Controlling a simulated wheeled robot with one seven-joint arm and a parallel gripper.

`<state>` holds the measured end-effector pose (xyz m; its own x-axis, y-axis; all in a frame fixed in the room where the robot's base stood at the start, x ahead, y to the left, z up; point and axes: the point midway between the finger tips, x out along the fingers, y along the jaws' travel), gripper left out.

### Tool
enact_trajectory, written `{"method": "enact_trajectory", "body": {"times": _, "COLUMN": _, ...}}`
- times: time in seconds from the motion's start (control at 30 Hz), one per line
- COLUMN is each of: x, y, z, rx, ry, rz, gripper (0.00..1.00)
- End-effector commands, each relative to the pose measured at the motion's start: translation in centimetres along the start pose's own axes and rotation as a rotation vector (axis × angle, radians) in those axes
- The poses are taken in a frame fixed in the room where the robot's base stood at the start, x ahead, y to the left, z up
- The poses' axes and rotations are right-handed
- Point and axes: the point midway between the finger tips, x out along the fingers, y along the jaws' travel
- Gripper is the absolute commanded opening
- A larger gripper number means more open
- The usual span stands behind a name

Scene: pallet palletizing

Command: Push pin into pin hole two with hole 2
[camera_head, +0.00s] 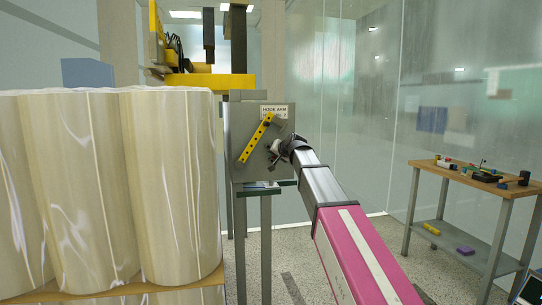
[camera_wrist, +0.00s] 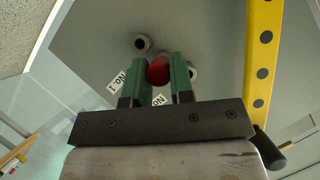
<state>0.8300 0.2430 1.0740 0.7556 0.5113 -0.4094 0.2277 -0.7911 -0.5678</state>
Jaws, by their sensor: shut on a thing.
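My gripper (camera_wrist: 159,66) is shut on a red pin (camera_wrist: 158,71), which sits between its two green fingers in the wrist view. The pin points at a grey panel (camera_wrist: 90,35). One round pin hole (camera_wrist: 142,42) shows just beyond the left fingertip. Another pin hole (camera_wrist: 192,72) shows beside the right finger. A "NO. 1" label (camera_wrist: 117,82) is left of the fingers; a second label (camera_wrist: 158,100) is partly hidden between them. I cannot tell whether the pin's tip touches the panel. In the head view my gripper (camera_head: 275,150) is at the panel (camera_head: 240,165).
A yellow perforated bar (camera_head: 256,138) slants across the panel, close to the right of my gripper in the wrist view (camera_wrist: 262,60). A "HOOK ARM" sign (camera_head: 274,111) is above. Tall wrapped rolls (camera_head: 170,190) stand left. A workbench with tools (camera_head: 470,172) stands right.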

Motion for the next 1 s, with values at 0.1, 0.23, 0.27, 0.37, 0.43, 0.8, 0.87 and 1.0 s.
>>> {"method": "enact_trajectory", "body": {"times": 0.1, "x": 0.3, "y": 0.0, "z": -0.2, "rx": 0.0, "ry": 0.0, "rz": 0.0, "gripper": 0.0}}
{"method": "enact_trajectory", "body": {"times": 0.23, "x": 0.5, "y": 0.0, "z": -0.3, "rx": 0.0, "ry": 0.0, "rz": 0.0, "gripper": 0.0}}
{"method": "enact_trajectory", "body": {"times": 0.27, "x": 0.6, "y": 0.0, "z": -0.3, "rx": 0.0, "ry": 0.0, "rz": 0.0, "gripper": 0.0}}
{"method": "enact_trajectory", "body": {"times": 0.37, "x": 0.8, "y": 0.0, "z": -0.4, "rx": 0.0, "ry": 0.0, "rz": 0.0, "gripper": 0.0}}
{"method": "enact_trajectory", "body": {"times": 0.43, "x": 0.9, "y": 0.0, "z": -0.5, "rx": 0.0, "ry": 0.0, "rz": 0.0, "gripper": 0.0}}
{"method": "enact_trajectory", "body": {"times": 0.8, "x": 1.5, "y": 0.0, "z": -0.8, "rx": 0.0, "ry": 0.0, "rz": 0.0, "gripper": 0.0}}
{"method": "enact_trajectory", "body": {"times": 0.87, "x": 1.5, "y": 0.0, "z": -0.9, "rx": 0.0, "ry": 0.0, "rz": 0.0, "gripper": 0.0}}
{"method": "enact_trajectory", "body": {"times": 1.0, "x": 1.5, "y": 0.0, "z": -0.8, "rx": 0.0, "ry": 0.0, "rz": 0.0, "gripper": 0.0}}
